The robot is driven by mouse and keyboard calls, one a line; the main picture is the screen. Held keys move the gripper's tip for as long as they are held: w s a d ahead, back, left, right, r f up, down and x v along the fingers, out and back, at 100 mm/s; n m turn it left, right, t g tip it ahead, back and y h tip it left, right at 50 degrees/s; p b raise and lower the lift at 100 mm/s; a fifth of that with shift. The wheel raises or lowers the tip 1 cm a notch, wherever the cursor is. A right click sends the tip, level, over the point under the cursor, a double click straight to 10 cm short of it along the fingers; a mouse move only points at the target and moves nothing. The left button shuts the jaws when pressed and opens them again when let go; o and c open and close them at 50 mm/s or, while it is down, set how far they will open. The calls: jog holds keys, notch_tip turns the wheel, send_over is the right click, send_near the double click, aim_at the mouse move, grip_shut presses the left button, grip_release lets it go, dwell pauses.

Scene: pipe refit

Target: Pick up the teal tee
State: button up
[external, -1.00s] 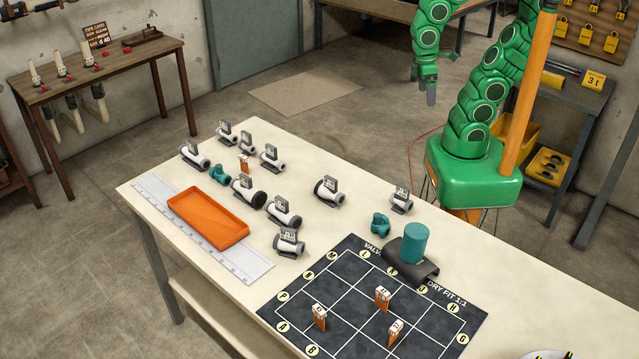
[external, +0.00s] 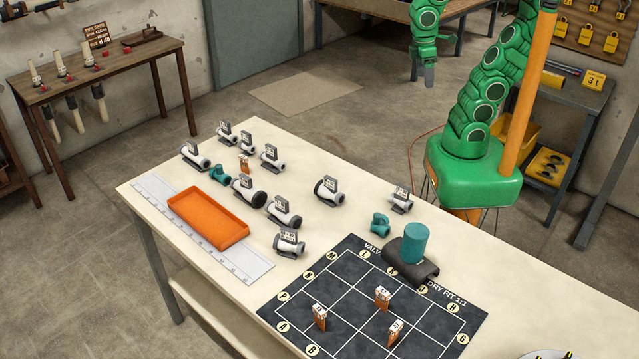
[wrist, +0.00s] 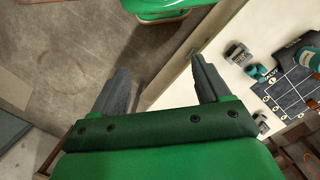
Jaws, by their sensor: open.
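Two small teal fittings lie on the cream workbench (external: 330,160) in the external view. One teal fitting (external: 380,223) is near the back edge, just left of a teal cylinder; the other teal fitting (external: 220,174) is at the left, among white pipe pieces. At this size I cannot tell for sure which is the tee. The wrist view shows a teal fitting (wrist: 260,71) on the bench, right of the fingers. My gripper (external: 423,82) hangs beyond the bench's back edge, well away from both. Its fingers (wrist: 160,66) are apart with nothing between them.
A teal cylinder (external: 414,243) stands on a dark saddle beside the black grid mat (external: 345,275), which holds several orange tagged markers. An orange tray (external: 208,218) and several white tagged pipe pieces (external: 328,191) occupy the left part. Bare bench lies between them and the mat.

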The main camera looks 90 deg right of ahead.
jog(key=w+d+r+n+t+h, duration=0.1)
jog(key=w+d+r+n+h, duration=0.2)
jog(key=w, duration=1)
jog(key=w+r+n+h, duration=0.2)
jog(key=w+r+n, duration=0.15)
jog(key=w, duration=0.95)
jog(key=w+d+r+n+t+h, duration=0.15)
jog(key=w+n, duration=0.25)
jog(key=w, duration=1)
jog(key=w+a+n+t+h, duration=0.1)
jog(key=w+a+n+h, duration=0.15)
jog(key=w, duration=0.55)
jog(key=w+a+n+t+h, duration=0.1)
jog(key=w+a+n, duration=0.25)
jog(key=w, duration=0.55)
jog(key=w+a+f+n+t+h, duration=0.1)
jog(key=w+a+f+n, duration=0.3)
jog(key=w+a+f, duration=0.4)
jog(key=shift+w+a+f+h, duration=0.15)
jog(key=shift+w+a+h, duration=0.45)
jog(key=shift+a, duration=1.1)
jog(key=shift+s+a+f+n+t, duration=0.15)
jog(key=shift+a+f+n+t, duration=0.1)
jog(key=shift+n, duration=0.1)
jog(key=shift+f, duration=0.1)
